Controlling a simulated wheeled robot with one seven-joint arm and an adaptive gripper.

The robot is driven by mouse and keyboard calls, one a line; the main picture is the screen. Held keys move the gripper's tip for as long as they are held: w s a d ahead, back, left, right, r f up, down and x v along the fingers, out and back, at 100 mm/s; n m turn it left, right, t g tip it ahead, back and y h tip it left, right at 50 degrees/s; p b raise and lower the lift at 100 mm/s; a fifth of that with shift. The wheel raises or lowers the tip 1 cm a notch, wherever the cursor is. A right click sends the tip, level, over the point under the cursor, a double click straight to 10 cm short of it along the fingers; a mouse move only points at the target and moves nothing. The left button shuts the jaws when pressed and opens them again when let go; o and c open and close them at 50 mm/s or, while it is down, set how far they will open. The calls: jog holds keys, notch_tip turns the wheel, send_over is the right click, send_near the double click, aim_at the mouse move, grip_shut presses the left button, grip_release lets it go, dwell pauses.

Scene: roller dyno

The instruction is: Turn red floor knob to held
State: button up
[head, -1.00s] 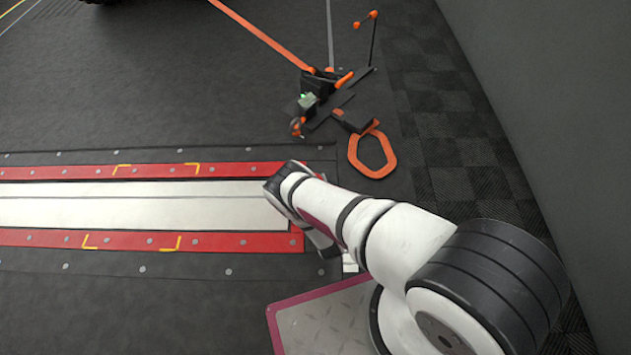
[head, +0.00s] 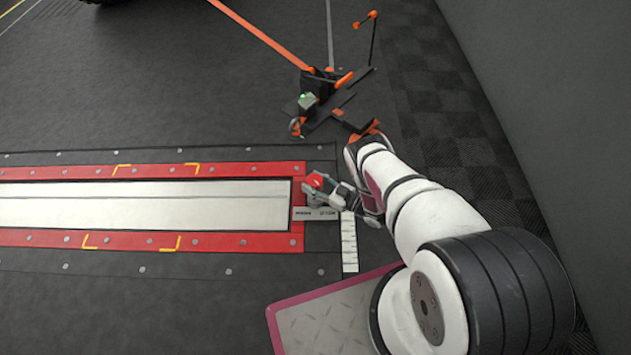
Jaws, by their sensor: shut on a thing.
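The red floor knob (head: 316,181) sits at the right end of the roller bed's red frame, just above a small grey label plate (head: 317,213) with dark lettering too small to read surely. My gripper (head: 318,188) reaches in from the right, low over the floor, and is shut on the knob. The fingers cover part of the knob, so its pointer and exact setting cannot be told. My white arm comes from the lower right.
The roller bed's pale cover (head: 140,205) lies left, framed by red strips. A black and orange strap anchor (head: 320,100) with an orange strap stands above my arm. A white marked strip (head: 349,242) lies right of the bed. A grey wall (head: 540,110) bounds the right side.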

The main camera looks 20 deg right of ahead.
jog(key=shift+f+n+g+y, duration=0.1)
jog(key=shift+n+g+y, duration=0.5)
jog(key=shift+y, duration=0.1)
jog(key=o, duration=1.2)
jog(key=v, duration=1.2)
